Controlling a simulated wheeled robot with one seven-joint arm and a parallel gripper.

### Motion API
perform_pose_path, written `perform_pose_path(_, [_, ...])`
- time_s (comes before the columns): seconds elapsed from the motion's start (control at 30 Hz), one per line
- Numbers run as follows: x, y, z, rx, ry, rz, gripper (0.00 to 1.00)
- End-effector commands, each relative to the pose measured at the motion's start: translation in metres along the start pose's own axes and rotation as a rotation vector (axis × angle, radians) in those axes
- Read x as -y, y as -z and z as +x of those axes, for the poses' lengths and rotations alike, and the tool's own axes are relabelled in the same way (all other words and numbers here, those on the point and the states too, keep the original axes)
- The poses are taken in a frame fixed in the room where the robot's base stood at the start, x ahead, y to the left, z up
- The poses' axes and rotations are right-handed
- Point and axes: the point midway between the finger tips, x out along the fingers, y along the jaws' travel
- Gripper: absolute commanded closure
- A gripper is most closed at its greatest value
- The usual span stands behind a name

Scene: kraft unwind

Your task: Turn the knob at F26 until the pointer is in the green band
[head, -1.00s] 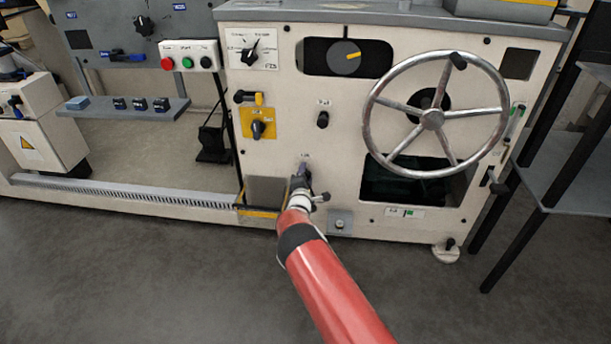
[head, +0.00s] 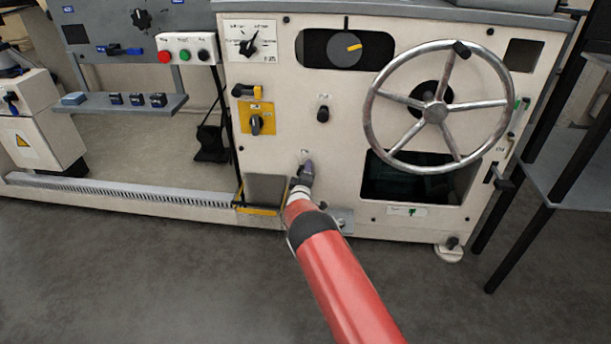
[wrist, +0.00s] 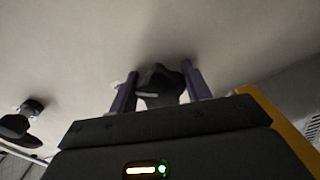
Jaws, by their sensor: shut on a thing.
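My gripper (head: 306,172) is at the lower middle of the cream machine panel in the head view, below a small label too blurred to read. In the wrist view my gripper (wrist: 160,88) has its two purple fingers on either side of a black knob (wrist: 160,84) and is shut on it. A pale line shows on the knob's left side. The knob is mostly hidden by my gripper in the head view. A small white indicator strip (head: 396,211) with a green patch sits to the right, below the dark opening. I cannot make out its pointer.
A large spoked handwheel (head: 434,113) stands out from the panel at right. Other controls include a black knob (head: 323,114), a yellow-plated switch (head: 256,122) and a dial with an orange mark (head: 344,48). A dark rack (head: 570,180) stands at far right. The floor in front is clear.

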Motion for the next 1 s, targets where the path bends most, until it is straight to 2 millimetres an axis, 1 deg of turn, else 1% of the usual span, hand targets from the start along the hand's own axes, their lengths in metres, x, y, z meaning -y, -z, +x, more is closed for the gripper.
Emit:
perform_pose_path(0.5, [0.0008, -0.0005, -0.0002, 0.001, 0.002, 0.019, 0.74])
perform_pose_path(0.53, [0.0009, -0.0005, -0.0002, 0.001, 0.002, 0.018, 0.49])
perform_pose_path(0.67, [0.0008, -0.0005, -0.0002, 0.001, 0.001, 0.018, 0.32])
perform_pose_path(0.7, [0.0007, -0.0004, -0.0002, 0.001, 0.001, 0.018, 0.30])
perform_pose_path(1.0, [0.0002, 0.0000, -0.0017, 0.001, 0.001, 0.018, 0.30])
